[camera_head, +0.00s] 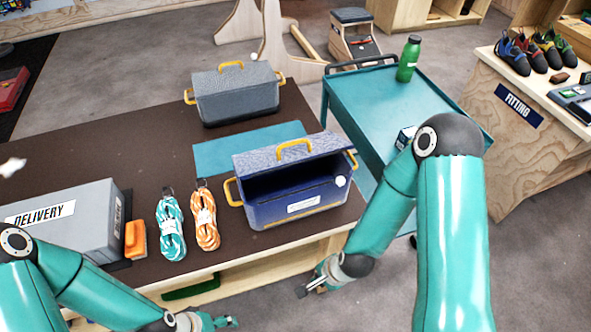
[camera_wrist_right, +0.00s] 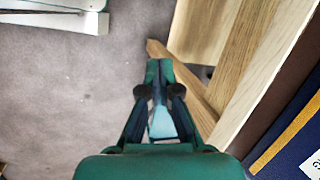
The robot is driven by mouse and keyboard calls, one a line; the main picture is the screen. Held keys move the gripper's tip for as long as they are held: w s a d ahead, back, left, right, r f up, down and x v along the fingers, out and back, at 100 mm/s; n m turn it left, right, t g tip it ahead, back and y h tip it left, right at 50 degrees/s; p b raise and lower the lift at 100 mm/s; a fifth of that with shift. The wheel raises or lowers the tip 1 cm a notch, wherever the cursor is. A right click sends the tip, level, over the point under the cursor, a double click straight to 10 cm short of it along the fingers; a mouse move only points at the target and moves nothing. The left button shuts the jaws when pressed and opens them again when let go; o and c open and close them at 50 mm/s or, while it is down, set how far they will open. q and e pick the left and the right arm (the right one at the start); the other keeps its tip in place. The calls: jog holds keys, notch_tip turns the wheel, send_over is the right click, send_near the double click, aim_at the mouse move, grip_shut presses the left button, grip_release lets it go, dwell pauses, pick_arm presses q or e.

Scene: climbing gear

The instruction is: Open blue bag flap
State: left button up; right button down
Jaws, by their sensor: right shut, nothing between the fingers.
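The blue bag (camera_head: 300,206) stands on the brown table with a white label and yellow side handles. Its grey flap (camera_head: 278,160), with a yellow handle (camera_head: 295,150), is raised off the front, and the dark inside shows below it. A blue corner of the bag with a yellow strip shows at the lower right of the right wrist view (camera_wrist_right: 289,139). My right gripper (camera_head: 306,291) is shut and empty, in front of the table edge and apart from the bag; its fingers also show in the wrist view (camera_wrist_right: 158,80). My left gripper (camera_head: 222,322) is low at the bottom edge, its jaws unclear.
A closed grey bag (camera_head: 236,97) stands behind on the table (camera_head: 148,130), near a teal mat (camera_head: 220,150). Teal rope (camera_head: 170,228), orange rope (camera_head: 204,220), an orange block (camera_head: 135,239) and a delivery box (camera_head: 75,208) lie left. A teal cart (camera_head: 375,100) stands right.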

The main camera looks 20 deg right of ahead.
aim_at(289, 145)
jog(key=w+d+r+m+t+h+b, duration=0.1)
jog(key=w+d+r+m+t+b, duration=0.15)
jog(key=w+r+m+b, duration=0.4)
jog(key=w+d+r+m+t+h+b, duration=0.1)
jog(key=w+r+m+t+h+b, duration=0.2)
jog(key=m, duration=0.6)
notch_tip(289, 145, up, 11)
jog(key=a+m+t+y+b, duration=0.25)
jog(key=m+t+b, duration=0.35)
jog(key=b, duration=0.6)
jog(key=w+p, duration=0.4)
jog(key=w, duration=0.7)
jog(key=shift+w+a+r+n+t, duration=0.25)
jog(key=shift+a+r+n+t, duration=0.1)
jog(key=shift+a+r, duration=0.1)
jog(key=shift+r+p, duration=0.15)
jog(key=shift+p, duration=0.4)
